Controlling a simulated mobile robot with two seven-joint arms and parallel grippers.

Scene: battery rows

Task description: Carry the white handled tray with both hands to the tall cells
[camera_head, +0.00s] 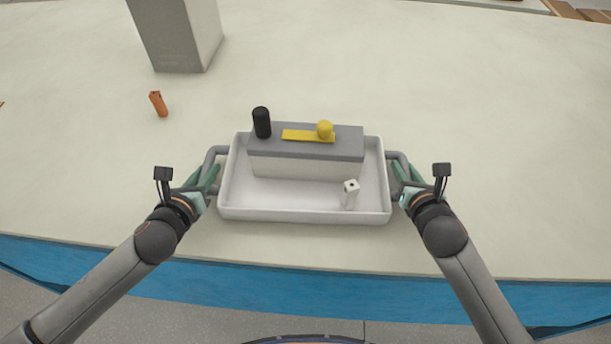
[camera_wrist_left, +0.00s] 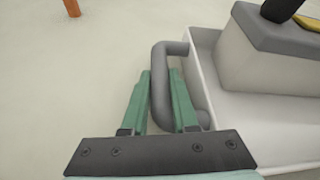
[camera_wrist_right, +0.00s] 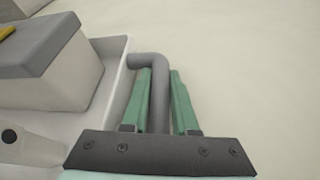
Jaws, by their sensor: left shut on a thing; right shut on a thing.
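The white tray (camera_head: 300,213) with grey handles is in front of me near the table's front edge. It looks level; I cannot tell whether it touches the table. My left gripper (camera_head: 209,178) is shut on its left handle, and the left wrist view shows this handle (camera_wrist_left: 160,90) between the green fingers. My right gripper (camera_head: 404,174) is shut on its right handle, which shows in the right wrist view (camera_wrist_right: 157,95). A black cell (camera_head: 262,123) stands upright on the block.
A yellow strip with a knob (camera_head: 310,136) lies on the block. The table's right side is clear.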

